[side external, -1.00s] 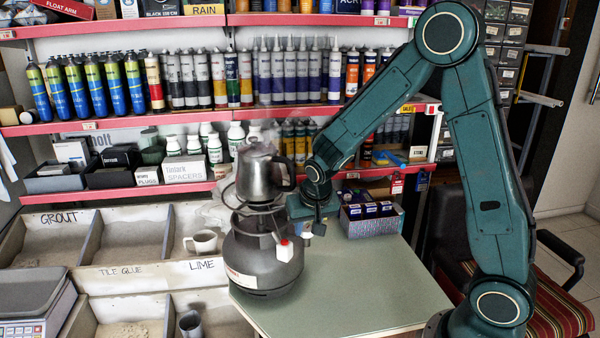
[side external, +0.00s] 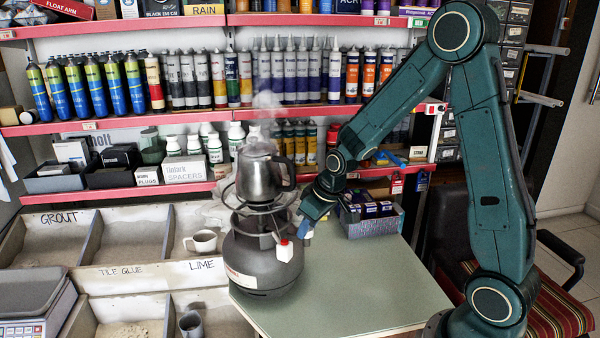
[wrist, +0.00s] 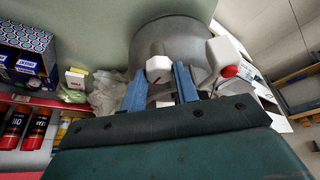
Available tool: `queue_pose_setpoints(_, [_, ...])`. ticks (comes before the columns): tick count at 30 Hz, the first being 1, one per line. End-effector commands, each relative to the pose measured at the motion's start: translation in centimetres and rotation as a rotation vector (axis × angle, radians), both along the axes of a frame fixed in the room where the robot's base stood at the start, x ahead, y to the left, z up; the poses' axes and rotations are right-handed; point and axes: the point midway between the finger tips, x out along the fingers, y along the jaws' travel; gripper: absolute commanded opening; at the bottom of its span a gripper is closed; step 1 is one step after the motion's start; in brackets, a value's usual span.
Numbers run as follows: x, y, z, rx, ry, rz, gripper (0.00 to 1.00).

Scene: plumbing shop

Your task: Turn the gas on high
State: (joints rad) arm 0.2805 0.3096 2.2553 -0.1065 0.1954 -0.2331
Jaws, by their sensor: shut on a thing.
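A dark grey gas cylinder (side external: 262,268) stands on the table with a ring burner on top, and a metal kettle (side external: 262,180) sits on it with steam above. My gripper (side external: 304,231) reaches the cylinder's right side. Its blue fingers (wrist: 159,84) are on either side of the knob, shut on it. The knob is hidden in the side view. A white part with a red cap (side external: 284,251) is close by on the cylinder's front.
The green-grey table (side external: 360,285) is clear at the front and right. A box of small packs (side external: 371,222) stands just behind my gripper. Bins (side external: 130,262) with a mug (side external: 201,242) lie left of the cylinder. Shelves of bottles and tubes are behind.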

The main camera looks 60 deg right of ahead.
Motion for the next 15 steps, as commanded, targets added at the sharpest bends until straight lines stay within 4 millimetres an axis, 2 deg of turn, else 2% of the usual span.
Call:
queue_pose_setpoints(6, [0.05, -0.18, -0.03, 0.0, 0.0, 0.133, 0.07])
queue_pose_setpoints(15, [0.07, -0.16, -0.02, 0.0, 0.0, 0.212, 0.07])
